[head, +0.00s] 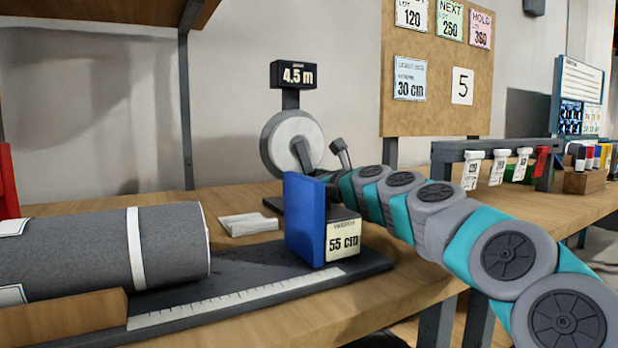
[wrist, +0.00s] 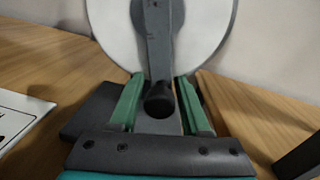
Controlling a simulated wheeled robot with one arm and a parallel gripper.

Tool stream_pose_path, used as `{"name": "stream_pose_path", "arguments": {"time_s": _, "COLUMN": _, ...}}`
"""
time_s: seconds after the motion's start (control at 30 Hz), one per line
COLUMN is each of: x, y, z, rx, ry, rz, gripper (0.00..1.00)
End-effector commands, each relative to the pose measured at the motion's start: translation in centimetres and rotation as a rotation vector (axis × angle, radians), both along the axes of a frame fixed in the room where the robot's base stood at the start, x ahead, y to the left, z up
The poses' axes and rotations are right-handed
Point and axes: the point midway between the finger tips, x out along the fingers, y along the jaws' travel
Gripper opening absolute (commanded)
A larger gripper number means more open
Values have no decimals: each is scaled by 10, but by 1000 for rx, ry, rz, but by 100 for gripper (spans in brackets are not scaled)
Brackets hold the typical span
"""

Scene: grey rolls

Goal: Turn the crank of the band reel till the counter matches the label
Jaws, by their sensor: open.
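The band reel (head: 281,137) is a pale disc on a dark stand on the bench. Its counter (head: 298,75) above reads 4.5 m. The grey crank (head: 302,157) crosses the disc's face; it also shows in the wrist view (wrist: 158,45), running down to a dark knob (wrist: 160,104). My gripper (wrist: 159,82) is open, with its green fingers on either side of the knob and visible gaps. A label (head: 344,240) beside the block reads 55 with a blurred unit.
A large grey roll (head: 80,248) with a white band lies at the left beside a ruler strip (head: 235,300). A pinboard (head: 430,110) with several cards hangs behind. A rail with hanging tags (head: 497,167) stands at the right. White sheets (head: 248,224) lie left of the block.

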Motion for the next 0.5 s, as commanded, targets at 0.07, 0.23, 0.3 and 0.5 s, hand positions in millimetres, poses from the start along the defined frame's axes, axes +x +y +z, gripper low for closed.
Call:
{"name": "stream_pose_path", "arguments": {"time_s": 0.07, "x": 2, "y": 1, "z": 0, "rx": 0, "ry": -1, "rz": 0, "gripper": 47}}
{"name": "stream_pose_path", "arguments": {"time_s": 0.23, "x": 2, "y": 2, "z": 1, "rx": 1, "ry": -1, "rz": 0, "gripper": 47}}
{"name": "stream_pose_path", "arguments": {"time_s": 0.3, "x": 2, "y": 2, "z": 0, "rx": 0, "ry": 0, "rz": 0, "gripper": 47}}
{"name": "stream_pose_path", "arguments": {"time_s": 0.5, "x": 2, "y": 2, "z": 0, "rx": 0, "ry": 0, "rz": 0, "gripper": 29}}
